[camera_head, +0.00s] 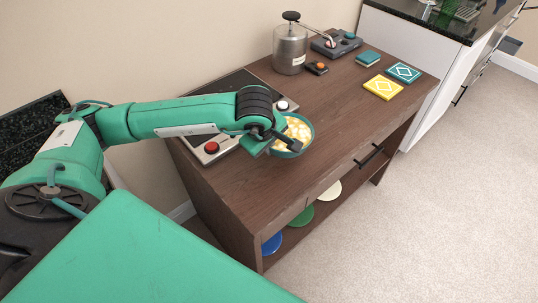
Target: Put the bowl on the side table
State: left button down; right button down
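The bowl (303,141) is teal and round, with pale and yellowish pieces in it. It is upright over the near left part of the brown side table (255,190); I cannot tell whether it rests on the top or is just above it. My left gripper (272,146) is at the bowl's left rim, with dark fingers overlapping the rim. How far the fingers are closed is hidden by the wrist and the bowl. My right gripper is not in view.
A metal canister (289,50), a grey joystick device (335,43), and yellow (383,87) and teal (403,73) tiles stand farther back. The table's middle is clear.

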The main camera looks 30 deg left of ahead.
pick_arm(q)
notch_tip(320, 180, down, 4)
jog(key=shift+r, duration=0.25)
jog(key=shift+f, duration=0.25)
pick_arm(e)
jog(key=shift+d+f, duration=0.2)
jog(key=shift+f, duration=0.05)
